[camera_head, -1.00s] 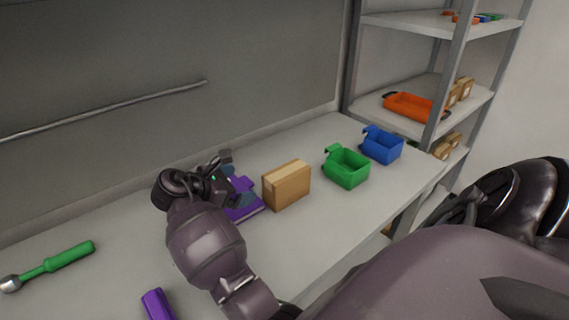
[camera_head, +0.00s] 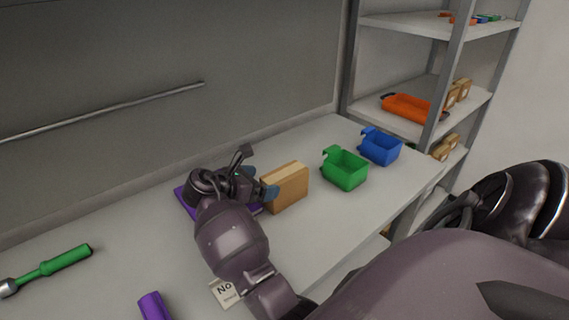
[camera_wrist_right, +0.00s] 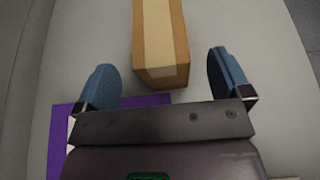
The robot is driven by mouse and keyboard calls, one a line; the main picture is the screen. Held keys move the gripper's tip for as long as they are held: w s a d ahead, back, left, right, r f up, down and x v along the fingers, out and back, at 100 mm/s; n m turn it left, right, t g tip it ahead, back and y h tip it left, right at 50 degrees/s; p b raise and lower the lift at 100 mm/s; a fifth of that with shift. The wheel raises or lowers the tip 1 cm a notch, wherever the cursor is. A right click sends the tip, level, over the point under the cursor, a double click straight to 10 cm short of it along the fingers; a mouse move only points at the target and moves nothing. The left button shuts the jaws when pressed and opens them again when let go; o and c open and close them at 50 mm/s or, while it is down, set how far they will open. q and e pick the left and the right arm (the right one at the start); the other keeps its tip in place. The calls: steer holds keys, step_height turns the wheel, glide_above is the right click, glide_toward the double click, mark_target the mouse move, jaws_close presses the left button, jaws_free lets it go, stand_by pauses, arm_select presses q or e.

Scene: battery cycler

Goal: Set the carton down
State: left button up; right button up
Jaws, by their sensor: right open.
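The brown carton (camera_head: 287,190) stands upright on the grey bench, with a paler tape strip along its top. My right gripper (camera_head: 260,181) is open at the carton's left end. In the right wrist view the carton (camera_wrist_right: 160,40) lies ahead. My left gripper is not in view.
A flat purple item (camera_head: 183,200) lies under my right gripper. Green (camera_head: 345,172) and blue (camera_head: 382,150) bins stand right of the carton. A green-handled tool (camera_head: 55,264), a purple object (camera_head: 153,306) and a white card (camera_head: 224,292) lie left and in front. A shelf rack (camera_head: 440,115) stands behind.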

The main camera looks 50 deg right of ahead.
mark_target(271, 180)
steer(key=x, duration=0.4)
steer(key=c, duration=1.4)
steer(key=shift+r, duration=0.1)
steer(key=shift+c, duration=0.2)
